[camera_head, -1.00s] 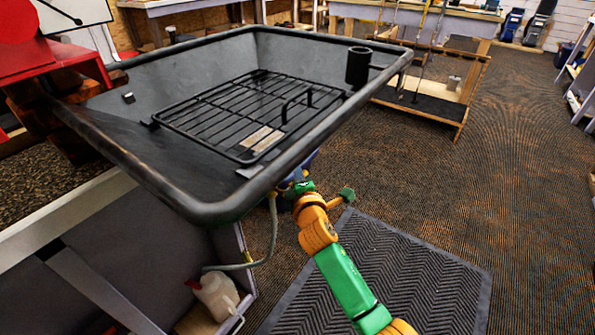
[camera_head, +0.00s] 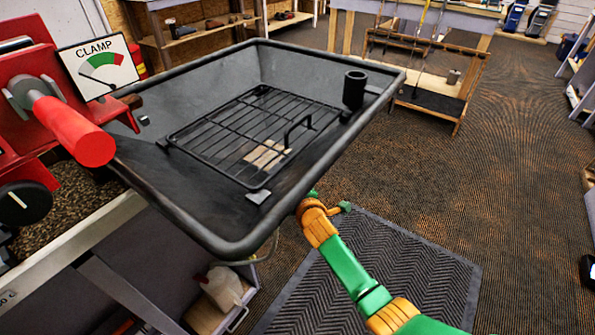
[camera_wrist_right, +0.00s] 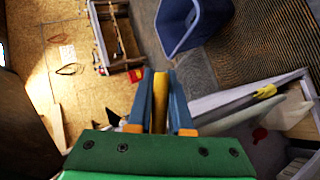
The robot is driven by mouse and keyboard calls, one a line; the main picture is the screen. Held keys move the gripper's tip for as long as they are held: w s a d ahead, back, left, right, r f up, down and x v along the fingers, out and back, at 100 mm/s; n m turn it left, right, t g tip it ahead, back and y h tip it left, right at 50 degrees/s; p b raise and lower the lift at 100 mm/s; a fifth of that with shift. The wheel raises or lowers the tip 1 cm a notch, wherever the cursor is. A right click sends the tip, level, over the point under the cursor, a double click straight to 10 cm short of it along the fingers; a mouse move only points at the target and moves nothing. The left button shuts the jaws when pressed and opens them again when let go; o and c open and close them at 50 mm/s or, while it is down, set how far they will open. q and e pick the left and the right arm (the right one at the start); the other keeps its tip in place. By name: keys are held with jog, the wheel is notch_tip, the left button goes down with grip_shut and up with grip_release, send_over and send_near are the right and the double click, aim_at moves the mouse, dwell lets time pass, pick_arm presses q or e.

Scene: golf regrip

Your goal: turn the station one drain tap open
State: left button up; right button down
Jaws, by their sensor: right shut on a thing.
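In the right wrist view my right gripper (camera_wrist_right: 161,80) has its two blue fingers closed on a slim yellow lever (camera_wrist_right: 160,105), which looks like the drain tap's handle. The tap body is not clear there. In the head view my right arm reaches under the near edge of a black tray-like basin (camera_head: 170,190), which hides the gripper and the tap. A wire rack (camera_head: 225,130) lies in the basin. A pale hose below the basin is partly hidden. My left gripper is not in view.
A red clamp with a red handle (camera_head: 75,130) and a CLAMP gauge (camera_head: 98,68) stands at the left. A whitish jug (camera_head: 222,288) sits low under the bench. A ribbed mat (camera_head: 400,270) lies on the floor. The carpet to the right is mostly clear.

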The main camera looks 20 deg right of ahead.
pick_arm(q)
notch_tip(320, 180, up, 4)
jog(key=p, duration=0.3)
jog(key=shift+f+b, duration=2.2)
jog(key=shift+b, duration=0.1)
pick_arm(e)
jog(key=s+a+f+m+g+y, duration=0.4)
jog(key=a+m+g+y, duration=0.1)
jog(key=g+y, duration=0.1)
jog(key=shift+f+g, duration=0.25)
jog(key=shift+g, duration=0.05)
jog(key=shift+a, duration=0.1)
jog(key=c, duration=0.8)
grip_release()
jog(key=shift+c, duration=0.2)
